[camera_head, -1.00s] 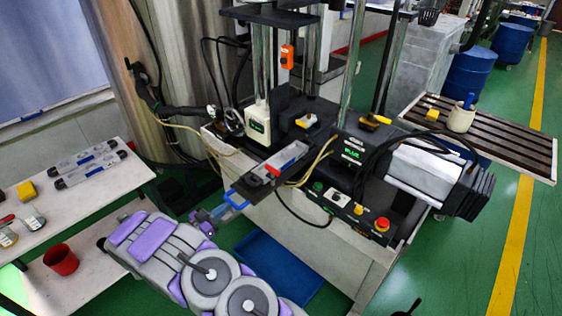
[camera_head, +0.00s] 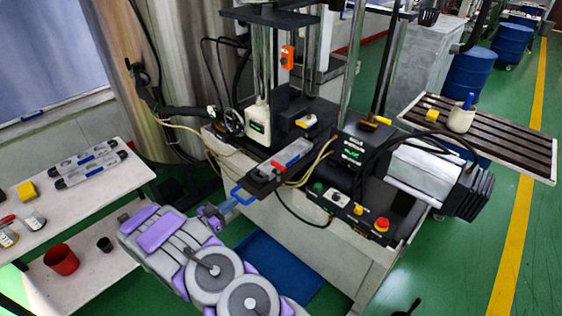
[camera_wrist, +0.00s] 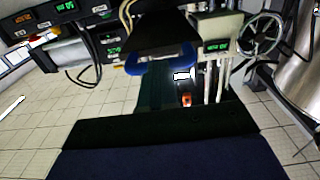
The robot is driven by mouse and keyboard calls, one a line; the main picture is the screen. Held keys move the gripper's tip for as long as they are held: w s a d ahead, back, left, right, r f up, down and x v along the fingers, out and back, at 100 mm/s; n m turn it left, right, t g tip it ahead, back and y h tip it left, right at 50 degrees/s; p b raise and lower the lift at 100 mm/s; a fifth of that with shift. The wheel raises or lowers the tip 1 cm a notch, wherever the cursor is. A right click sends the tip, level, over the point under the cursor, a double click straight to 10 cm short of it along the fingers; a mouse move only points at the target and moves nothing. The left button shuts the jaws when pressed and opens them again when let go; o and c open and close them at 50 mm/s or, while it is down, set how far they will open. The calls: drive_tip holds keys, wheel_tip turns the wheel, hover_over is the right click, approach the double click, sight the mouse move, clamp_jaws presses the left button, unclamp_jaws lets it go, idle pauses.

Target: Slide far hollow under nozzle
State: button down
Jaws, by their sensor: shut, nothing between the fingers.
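The mould (camera_head: 292,153), a grey bar with a red part at its near end, lies in a dark slide on the machine. A blue handle (camera_head: 240,196) sticks out from the slide's near end, and it also shows in the wrist view (camera_wrist: 160,64). My gripper (camera_head: 226,208) is shut and empty, close against the handle at its near side; I cannot tell whether they touch. The mould's far end lies near the machine's columns. I cannot make out the nozzle or the individual hollows clearly.
A control panel with buttons (camera_head: 355,210) sits right of the slide, with black cables around it. A white table (camera_head: 95,205) at left holds two more bars (camera_head: 90,165), a yellow block and jars. A red cup (camera_head: 61,259) stands on its lower shelf.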

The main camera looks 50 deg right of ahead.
sight(239, 198)
drive_tip(key=shift+d, duration=2)
idle(0.3)
drive_tip(key=shift+w+a, duration=0.1)
drive_tip(key=a+p, duration=0.1)
drive_tip(key=a, duration=0.6)
drive_tip(key=shift+p, duration=0.3)
drive_tip(key=shift+d, duration=0.1)
